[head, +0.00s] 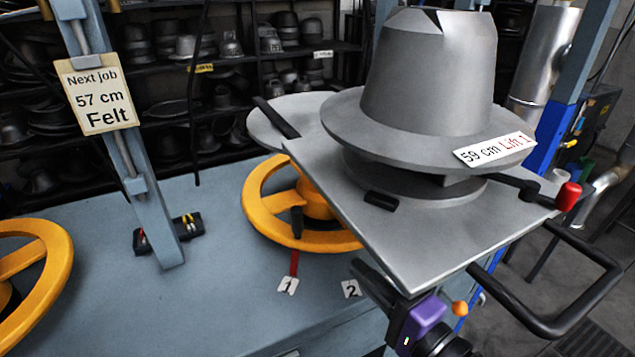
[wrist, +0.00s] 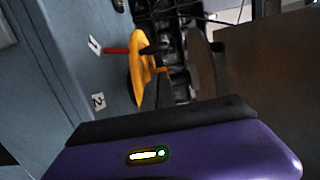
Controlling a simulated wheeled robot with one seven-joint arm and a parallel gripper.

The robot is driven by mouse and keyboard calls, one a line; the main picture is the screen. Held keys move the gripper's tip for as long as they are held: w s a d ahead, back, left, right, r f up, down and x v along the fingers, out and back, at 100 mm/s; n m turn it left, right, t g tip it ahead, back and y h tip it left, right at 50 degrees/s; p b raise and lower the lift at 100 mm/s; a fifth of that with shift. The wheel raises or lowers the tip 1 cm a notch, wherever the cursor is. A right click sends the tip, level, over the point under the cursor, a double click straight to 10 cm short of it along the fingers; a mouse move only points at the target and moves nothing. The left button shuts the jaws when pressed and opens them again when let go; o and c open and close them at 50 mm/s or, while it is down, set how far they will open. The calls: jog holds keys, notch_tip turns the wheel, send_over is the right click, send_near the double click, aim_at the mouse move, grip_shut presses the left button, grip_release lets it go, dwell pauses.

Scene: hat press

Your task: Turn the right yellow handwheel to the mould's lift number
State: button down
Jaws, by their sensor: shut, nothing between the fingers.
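The right yellow handwheel (head: 256,218) lies at the bench's middle, partly hidden behind the mould's plate. A black knob (head: 296,221) stands on its near side. A red pointer (head: 294,263) reaches from the wheel towards number label 1 (head: 288,286); label 2 (head: 351,289) is to its right. The wheel also shows in the wrist view (wrist: 137,70). The grey hat mould (head: 428,85) carries a tag (head: 494,149) reading "59 cm Lift 1". My gripper (head: 370,281), black-fingered with a purple body, is shut and empty, apart from the wheel, near label 2.
The mould stands on a grey plate (head: 440,262) with black handles, overhanging the bench (head: 215,290). A left yellow handwheel (head: 58,262) is at the left edge. A sign (head: 95,95) on a post reads "Next job 57 cm Felt". Shelves of moulds stand behind.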

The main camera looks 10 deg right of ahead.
jog(key=s+d+f+n+t+h+p, duration=0.1)
jog(key=s+d+n+t+h, duration=0.2)
jog(key=s+d+n+h, duration=0.35)
jog(key=s+f+n+g+p, duration=0.1)
jog(key=s+f+n+g, duration=0.1)
jog(key=s, duration=1)
jog(key=s+f+n+g+h+p, duration=0.1)
jog(key=s+f+n+g+p, duration=0.1)
jog(key=s, duration=1.1)
jog(key=shift+s+d+f+n, duration=0.25)
jog(key=shift+d+f+n, duration=0.25)
jog(key=shift+n, duration=0.65)
